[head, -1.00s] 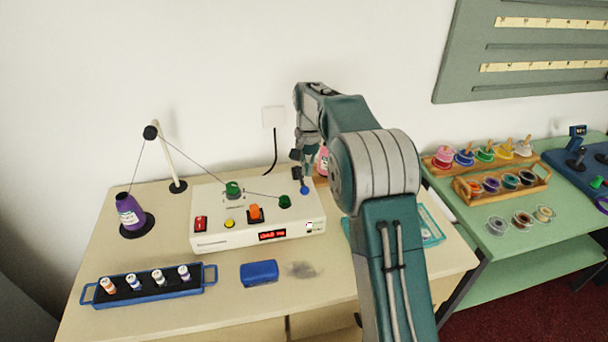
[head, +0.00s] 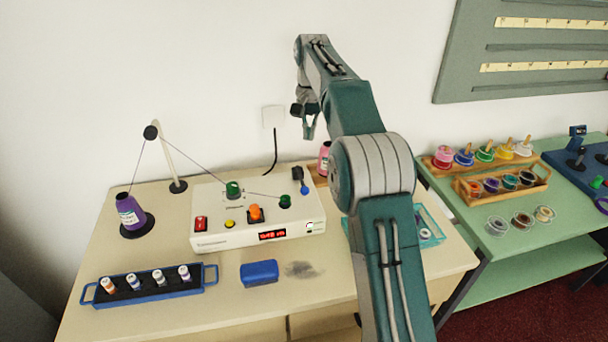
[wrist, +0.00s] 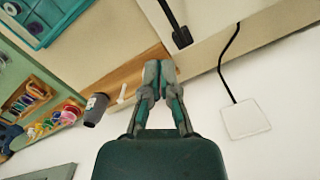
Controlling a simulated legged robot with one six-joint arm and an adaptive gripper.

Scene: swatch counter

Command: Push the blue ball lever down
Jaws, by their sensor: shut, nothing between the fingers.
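The blue ball lever (head: 305,187) is at the back right of the white machine (head: 210,237). Its dark arm slopes toward the front, and the blue ball sits low at the front end, close to the machine's top. My gripper (head: 309,133) hangs above and behind the lever, apart from it. Its fingers (wrist: 160,70) are together and empty in the wrist view. That view shows a dark bar (wrist: 173,20) on the machine, but the blue ball is not visible there.
The machine also bears a green knob (head: 285,201), an orange button (head: 255,213) and a red switch (head: 200,223). A pink bottle (head: 323,160) stands just behind it, right of the lever. A black cable (head: 276,150) runs down the wall. A teal tray (head: 430,228) lies at the right.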

